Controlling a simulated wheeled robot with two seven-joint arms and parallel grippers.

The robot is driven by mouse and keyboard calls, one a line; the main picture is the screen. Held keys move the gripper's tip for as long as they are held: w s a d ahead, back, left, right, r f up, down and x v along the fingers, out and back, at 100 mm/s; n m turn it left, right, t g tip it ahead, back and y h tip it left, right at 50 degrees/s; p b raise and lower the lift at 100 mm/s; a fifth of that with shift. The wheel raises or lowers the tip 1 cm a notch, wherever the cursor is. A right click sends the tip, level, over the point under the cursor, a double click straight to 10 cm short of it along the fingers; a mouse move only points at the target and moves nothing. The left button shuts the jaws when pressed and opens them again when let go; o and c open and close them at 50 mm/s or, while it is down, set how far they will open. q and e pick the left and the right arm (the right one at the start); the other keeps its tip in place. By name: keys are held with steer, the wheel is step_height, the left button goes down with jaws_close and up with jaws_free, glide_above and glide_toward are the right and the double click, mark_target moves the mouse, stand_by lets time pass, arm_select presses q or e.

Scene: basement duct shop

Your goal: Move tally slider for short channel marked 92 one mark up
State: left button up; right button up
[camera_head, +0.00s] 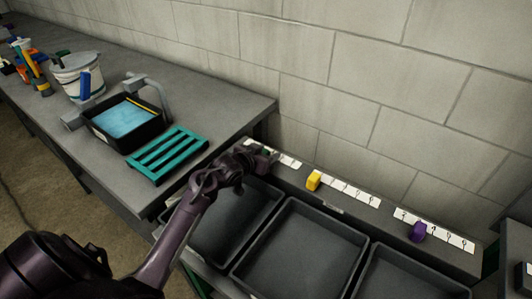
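A grey ledge (390,201) behind the bins carries three white numbered scale strips. A yellow slider (313,181) sits at the left end of the middle strip (352,191). A purple slider (417,231) sits on the right strip (455,240), left of its middle. The left strip (288,160) is partly hidden by my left gripper (262,154), which is at that strip's left part. A small dark green bit shows beside the fingers; I cannot tell whether they hold it. No marking 92 is readable. My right gripper is out of view.
Dark bins, including a middle bin (258,245), stand in front of the ledge. A grey workbench (222,103) at left holds a teal slotted rack (167,154), a black tray with blue contents (124,117) and a white bucket (78,75). A block wall stands close behind.

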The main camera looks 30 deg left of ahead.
arm_select(q)
steer(key=v, duration=0.7)
steer(key=shift+s+b, duration=0.3)
steer(key=shift+s, duration=0.1)
steer(key=shift+r, duration=0.1)
